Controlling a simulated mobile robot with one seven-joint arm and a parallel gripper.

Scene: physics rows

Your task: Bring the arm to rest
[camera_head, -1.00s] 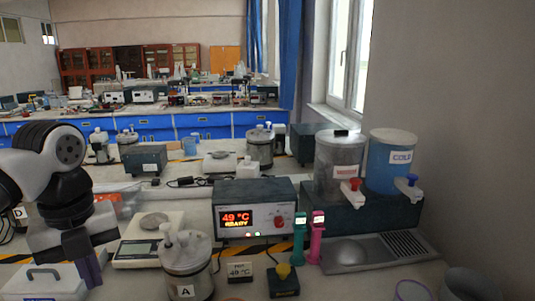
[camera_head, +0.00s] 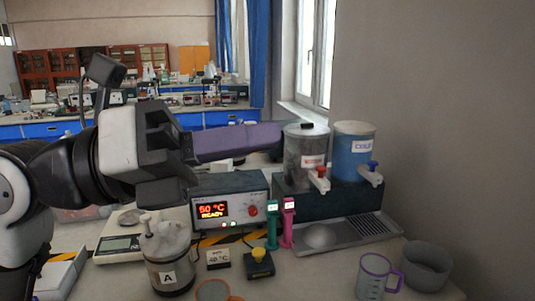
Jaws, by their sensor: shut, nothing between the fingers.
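My arm (camera_head: 75,175) reaches in from the left edge across the picture. My gripper (camera_head: 275,136) points right, its purple fingers shut and empty. The fingers sit in the picture in front of the area beside the warm-water dispenser; I cannot tell whether they touch it. My gripper's body hides part of the bench behind it.
A lidded vessel marked A (camera_head: 168,265), a scale (camera_head: 119,243), a purple-rimmed jug (camera_head: 375,278) and a grey bowl (camera_head: 427,267) stand on the bench. The dispensers (camera_head: 305,160) and COLD tank (camera_head: 353,165) stand right.

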